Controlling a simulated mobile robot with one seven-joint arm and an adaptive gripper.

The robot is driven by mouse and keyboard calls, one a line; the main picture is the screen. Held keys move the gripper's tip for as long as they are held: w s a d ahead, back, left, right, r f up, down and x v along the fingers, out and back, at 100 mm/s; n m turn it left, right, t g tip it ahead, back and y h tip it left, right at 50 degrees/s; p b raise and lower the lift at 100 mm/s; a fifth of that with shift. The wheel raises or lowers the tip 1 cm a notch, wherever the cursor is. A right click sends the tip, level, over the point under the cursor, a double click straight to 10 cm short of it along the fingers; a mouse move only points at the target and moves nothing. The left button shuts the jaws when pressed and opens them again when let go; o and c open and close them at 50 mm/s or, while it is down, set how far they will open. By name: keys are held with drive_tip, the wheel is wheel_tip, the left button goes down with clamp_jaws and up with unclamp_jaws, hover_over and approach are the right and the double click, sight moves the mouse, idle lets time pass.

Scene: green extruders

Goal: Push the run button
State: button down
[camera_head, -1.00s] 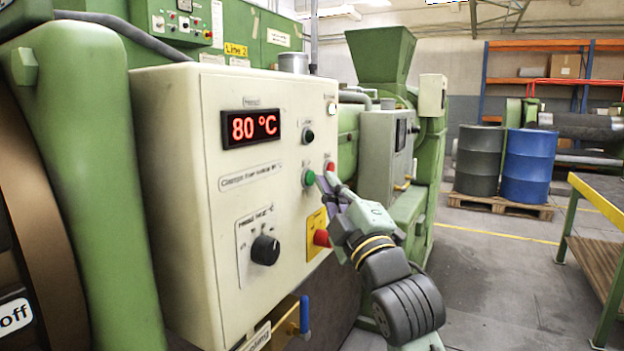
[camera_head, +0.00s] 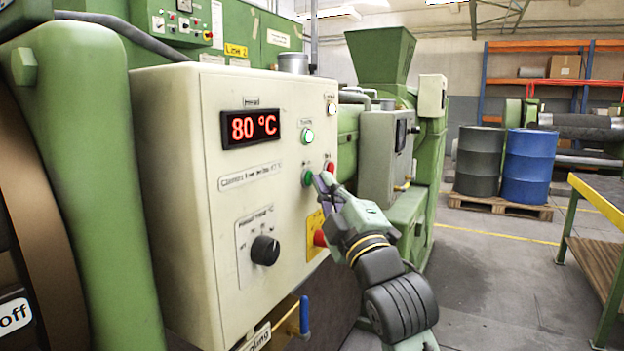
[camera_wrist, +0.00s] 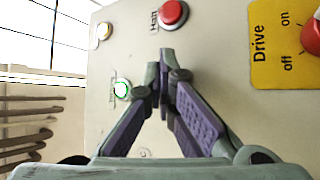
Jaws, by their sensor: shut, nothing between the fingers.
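The control box (camera_head: 215,100) shows 80 °C on its red display (camera_head: 250,127). The green button (camera_head: 308,177) is on its front, left of the red button (camera_head: 331,167). The red button also shows in the wrist view (camera_wrist: 173,14). A round lamp (camera_head: 307,136) above the green button glows green; it also shows in the wrist view (camera_wrist: 121,89). My gripper (camera_head: 322,179) is shut and empty, its tips at the panel just right of the green button. I cannot tell if they touch it. In the wrist view my gripper (camera_wrist: 164,62) hides the green button.
A red switch on a yellow plate (camera_wrist: 280,45) labelled Drive is close to my gripper. A black knob (camera_head: 265,250) is lower left on the panel.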

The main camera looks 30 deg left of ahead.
drive_tip(key=shift+d+b, duration=0.3)
drive_tip(key=shift+d, duration=0.45)
drive_tip(key=shift+d, duration=0.15)
drive_tip(key=shift+s+d+b, duration=0.15)
drive_tip(key=shift+d+b, duration=0.7)
drive_tip(key=shift+d, duration=1.5)
